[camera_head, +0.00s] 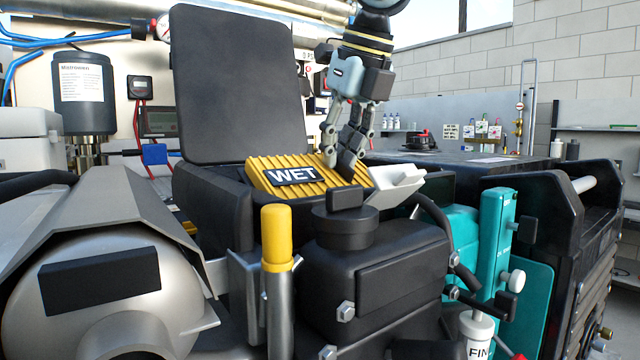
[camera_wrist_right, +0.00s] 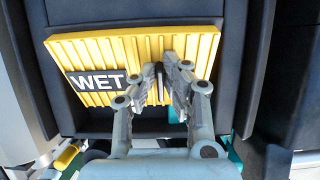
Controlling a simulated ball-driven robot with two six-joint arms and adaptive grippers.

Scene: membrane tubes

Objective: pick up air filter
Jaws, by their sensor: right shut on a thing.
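The air filter (camera_head: 318,168) is a yellow ribbed panel with a black label reading "WET". It sits tilted in the open black housing (camera_head: 210,180), whose lid (camera_head: 240,85) stands raised behind it. My right gripper (camera_head: 343,158) reaches down from above onto the filter's right part. In the right wrist view, the filter (camera_wrist_right: 110,55) lies under the fingers of my right gripper (camera_wrist_right: 166,75), which are shut on it to the right of the label. The part of the filter between the fingertips is partly hidden. My left gripper is in neither view.
A yellow-capped post (camera_head: 277,235) and a black reservoir with a round cap (camera_head: 375,265) stand in front of the housing. A white angled piece (camera_head: 397,185) is close to the filter's right end. A teal unit (camera_head: 495,250) stands farther right. A silver cylinder (camera_head: 110,300) fills the lower left.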

